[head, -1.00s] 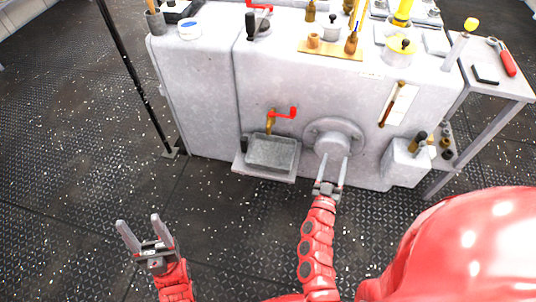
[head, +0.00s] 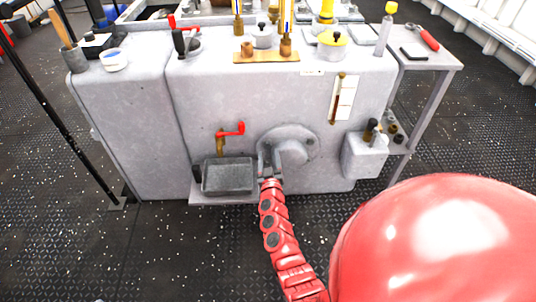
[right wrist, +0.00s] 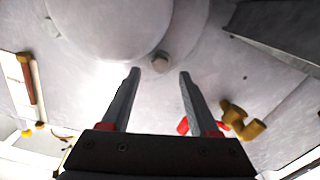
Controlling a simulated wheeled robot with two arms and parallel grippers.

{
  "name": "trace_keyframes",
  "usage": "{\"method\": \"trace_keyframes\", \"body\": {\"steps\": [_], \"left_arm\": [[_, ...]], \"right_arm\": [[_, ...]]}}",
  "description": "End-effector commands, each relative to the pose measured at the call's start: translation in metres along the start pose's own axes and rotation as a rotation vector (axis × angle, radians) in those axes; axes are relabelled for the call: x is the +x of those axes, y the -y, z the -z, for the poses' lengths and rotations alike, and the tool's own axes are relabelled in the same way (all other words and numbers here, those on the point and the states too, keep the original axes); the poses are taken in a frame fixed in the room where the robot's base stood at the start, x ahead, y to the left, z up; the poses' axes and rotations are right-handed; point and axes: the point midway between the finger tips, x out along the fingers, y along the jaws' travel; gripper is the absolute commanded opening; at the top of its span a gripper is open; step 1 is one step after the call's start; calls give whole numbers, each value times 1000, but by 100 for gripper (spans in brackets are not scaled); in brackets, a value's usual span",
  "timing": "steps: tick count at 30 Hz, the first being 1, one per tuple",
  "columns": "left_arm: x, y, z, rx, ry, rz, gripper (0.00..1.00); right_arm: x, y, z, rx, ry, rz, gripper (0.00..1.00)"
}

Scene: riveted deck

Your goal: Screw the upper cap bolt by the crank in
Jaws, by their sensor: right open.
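The grey round cap (head: 294,152) is on the front of the grey machine housing (head: 270,100). In the right wrist view the cap (right wrist: 110,25) fills the top, with a hex bolt (right wrist: 160,62) at its rim. My right gripper (head: 269,153) is open at the cap's left side, its fingers pointing at the housing. In the right wrist view the bolt appears just beyond and between the fingertips (right wrist: 159,72), with nothing between the fingers. A second small bolt (right wrist: 51,28) shows at the left. A red-handled crank (head: 182,42) stands on the housing top. My left gripper is out of view.
A brass tap with a red handle (head: 230,132) sits left of the cap, above a grey tray (head: 228,176). A grey box (head: 366,157) with bottles is at the right. A side table (head: 428,58) holds a red-handled tool. The floor in front is clear.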

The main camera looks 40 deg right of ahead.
Motion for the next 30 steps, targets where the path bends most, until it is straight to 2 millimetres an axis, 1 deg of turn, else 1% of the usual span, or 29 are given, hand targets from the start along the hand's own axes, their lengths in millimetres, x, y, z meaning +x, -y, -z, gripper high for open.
{"method": "trace_keyframes", "body": {"steps": [1,3,7,11,18,20,21,23,24,28,30], "left_arm": [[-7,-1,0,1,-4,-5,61],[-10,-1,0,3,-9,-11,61],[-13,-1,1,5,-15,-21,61],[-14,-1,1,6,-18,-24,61],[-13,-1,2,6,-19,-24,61],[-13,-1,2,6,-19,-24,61],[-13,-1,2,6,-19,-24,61],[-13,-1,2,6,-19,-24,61],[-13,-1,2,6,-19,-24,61],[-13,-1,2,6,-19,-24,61],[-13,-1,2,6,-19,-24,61]], "right_arm": [[9,0,-2,-1,-2,-1,61],[18,1,-4,0,1,1,61],[30,1,-2,-1,0,1,61],[34,0,-1,-1,1,1,61],[35,0,-1,0,2,0,61],[35,0,-1,0,2,0,50],[35,0,-1,0,1,0,43],[34,0,-1,0,2,0,32],[34,0,-1,0,2,0,25],[34,0,-1,0,2,0,2],[34,0,-1,0,1,0,0]]}}
